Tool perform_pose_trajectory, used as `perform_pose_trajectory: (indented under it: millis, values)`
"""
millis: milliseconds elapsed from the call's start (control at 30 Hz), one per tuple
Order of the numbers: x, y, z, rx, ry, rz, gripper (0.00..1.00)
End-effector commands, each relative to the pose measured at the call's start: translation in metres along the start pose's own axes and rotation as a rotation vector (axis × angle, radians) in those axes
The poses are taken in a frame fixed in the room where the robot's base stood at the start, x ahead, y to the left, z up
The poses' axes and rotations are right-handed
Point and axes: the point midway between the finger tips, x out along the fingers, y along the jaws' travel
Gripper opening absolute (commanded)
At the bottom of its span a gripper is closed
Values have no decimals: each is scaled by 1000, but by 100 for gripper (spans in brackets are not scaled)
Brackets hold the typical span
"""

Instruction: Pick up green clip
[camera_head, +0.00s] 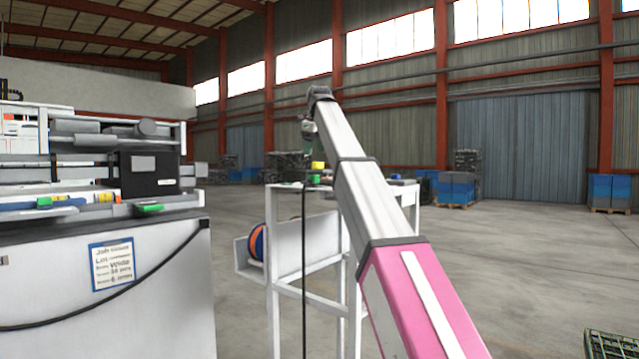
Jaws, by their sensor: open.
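My pink and white arm reaches up and away to the far end of a white table. My gripper (308,148) hangs down there, small and dark, open, above the tabletop. A small green piece (314,179) lies on the table just below it, and it may be the green clip. Two other green pieces show on the machine at left: one on its front ledge (149,209) and a smaller one (44,201) further left. I cannot tell the exact shape of any of them.
The white table (287,187) also holds a yellow block (318,166) and dark items. A dark cable hangs in front. An orange and blue reel (257,242) sits on its lower left side. The grey machine (110,290) stands left. Floor at right is largely clear.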

Motion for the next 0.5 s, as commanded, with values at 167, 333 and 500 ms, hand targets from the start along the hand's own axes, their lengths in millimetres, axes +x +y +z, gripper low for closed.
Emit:
perform_pose_trajectory:
  millis: [167,333,500]
  values:
    - [8,0,-2,20,3,3,66]
    - [33,0,-2,18,3,3,66]
    - [53,-1,-2,18,2,2,66]
